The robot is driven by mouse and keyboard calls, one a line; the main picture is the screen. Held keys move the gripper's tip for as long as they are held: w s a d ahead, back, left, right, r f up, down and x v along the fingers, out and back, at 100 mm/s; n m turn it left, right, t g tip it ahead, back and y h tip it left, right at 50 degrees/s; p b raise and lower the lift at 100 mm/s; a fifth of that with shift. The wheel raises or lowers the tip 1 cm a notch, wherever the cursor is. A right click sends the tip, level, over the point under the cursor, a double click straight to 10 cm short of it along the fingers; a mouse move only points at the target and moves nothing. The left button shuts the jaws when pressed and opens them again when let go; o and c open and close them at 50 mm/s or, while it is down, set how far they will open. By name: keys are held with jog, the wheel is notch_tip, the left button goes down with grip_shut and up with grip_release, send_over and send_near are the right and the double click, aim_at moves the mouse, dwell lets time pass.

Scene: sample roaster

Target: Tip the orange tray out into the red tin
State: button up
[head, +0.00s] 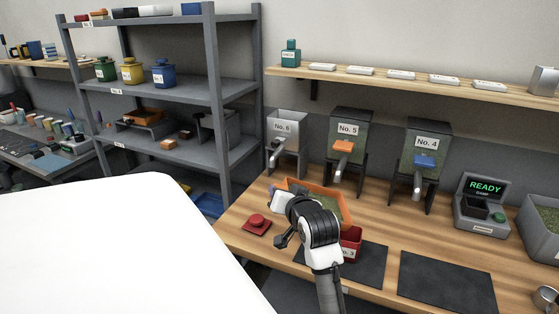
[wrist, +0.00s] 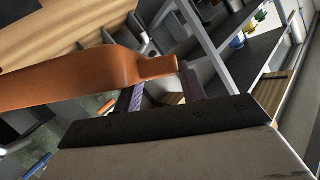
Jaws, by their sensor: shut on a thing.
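The orange tray (head: 347,206) is in the head view over the wooden bench, with greenish contents showing inside. My gripper (head: 283,200) is shut on the tray's left end, partly hidden behind my wrist. In the wrist view the orange tray (wrist: 75,82) fills the left, and its tab reaches between the fingers of my gripper (wrist: 165,85). The red tin (head: 351,243) stands on a dark mat just below and in front of the tray, partly hidden by my wrist. I cannot tell how far the tray is tilted or whether it touches the tin.
A red lid-like piece (head: 257,223) lies left of my wrist. Dispensers, including No. 5 (head: 347,150) and No. 4 (head: 427,155), stand behind. A READY device (head: 483,203) is at right. A second dark mat (head: 445,280) is bare. A grey shelf rack (head: 210,100) stands at left.

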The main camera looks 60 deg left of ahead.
jog(key=shift+w+d+r+m+t+y+b, duration=0.75)
jog(key=shift+w+d+r+m+y, duration=1.95)
jog(key=shift+w+d+r+m, duration=1.75)
jog(key=w+d+f+m+t+b, duration=0.2)
jog(key=w+d+m+t+b, duration=0.1)
jog(key=w+d+m, duration=0.2)
jog(key=w+d+f+m+t+y+b, duration=0.1)
jog(key=w+d+m+t+b, duration=0.2)
jog(key=d, duration=0.4)
jog(key=shift+w+d+f+m+t, duration=0.4)
jog(key=shift+w+m+t, duration=0.15)
jog(key=shift+w+m, duration=0.5)
jog(key=shift+s, duration=0.1)
jog(key=shift+r, duration=0.1)
notch_tip(320, 180, up, 3)
jog(key=p, duration=0.2)
jog(key=shift+p, duration=0.35)
